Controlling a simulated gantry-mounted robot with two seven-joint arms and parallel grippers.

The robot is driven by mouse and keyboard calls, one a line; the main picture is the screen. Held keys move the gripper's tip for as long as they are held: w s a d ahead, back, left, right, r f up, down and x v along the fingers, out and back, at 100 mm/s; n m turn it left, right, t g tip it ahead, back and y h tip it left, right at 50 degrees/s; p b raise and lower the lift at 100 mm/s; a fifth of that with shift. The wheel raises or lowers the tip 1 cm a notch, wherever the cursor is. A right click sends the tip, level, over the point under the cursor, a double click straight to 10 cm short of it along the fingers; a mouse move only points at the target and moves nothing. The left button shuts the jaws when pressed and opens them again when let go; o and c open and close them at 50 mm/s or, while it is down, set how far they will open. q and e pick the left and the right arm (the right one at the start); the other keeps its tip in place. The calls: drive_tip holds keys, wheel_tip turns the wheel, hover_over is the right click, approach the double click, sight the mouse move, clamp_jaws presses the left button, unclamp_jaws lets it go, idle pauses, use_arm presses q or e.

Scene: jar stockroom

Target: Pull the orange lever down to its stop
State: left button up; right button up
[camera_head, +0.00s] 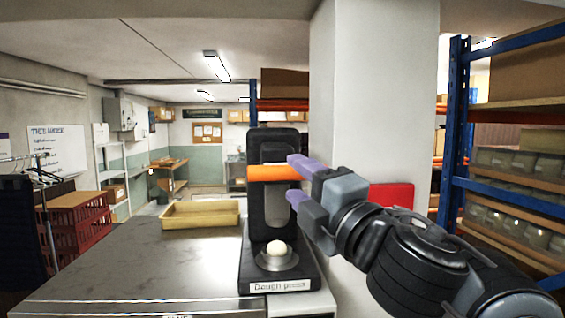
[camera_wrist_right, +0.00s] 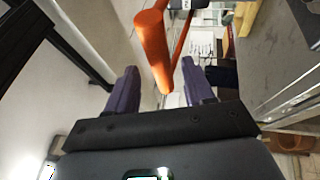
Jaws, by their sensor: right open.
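The dough press (camera_head: 284,265) is a black upright stand labelled "Dough press" at the edge of the metal table. Its orange lever (camera_head: 268,173) sticks out level across the upper part of the stand. A pale dough ball (camera_head: 276,248) rests on the round plate below. My right gripper (camera_head: 294,181) is open, its purple fingers pointing left at the lever's right end. In the right wrist view the orange lever (camera_wrist_right: 153,45) appears in line with the gap between the open fingers (camera_wrist_right: 158,70); contact cannot be told. My left gripper is not in view.
A yellow tray (camera_head: 200,222) sits on the metal table (camera_head: 130,265) left of the press. A white pillar (camera_head: 375,100) stands behind my right arm. Blue-framed shelves (camera_head: 458,130) with jars are at the right. Red crates (camera_head: 75,220) stand at the left.

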sight(282, 168)
drive_tip(key=p+x, duration=0.1)
drive_tip(key=x, duration=0.4)
drive_tip(key=shift+p, duration=0.4)
drive_tip(key=shift+w+a+r, duration=0.1)
drive_tip(key=shift+w+a, duration=0.1)
drive_tip(key=shift+w, duration=0.25)
drive_tip(key=shift+c, duration=1.1)
clamp_jaws()
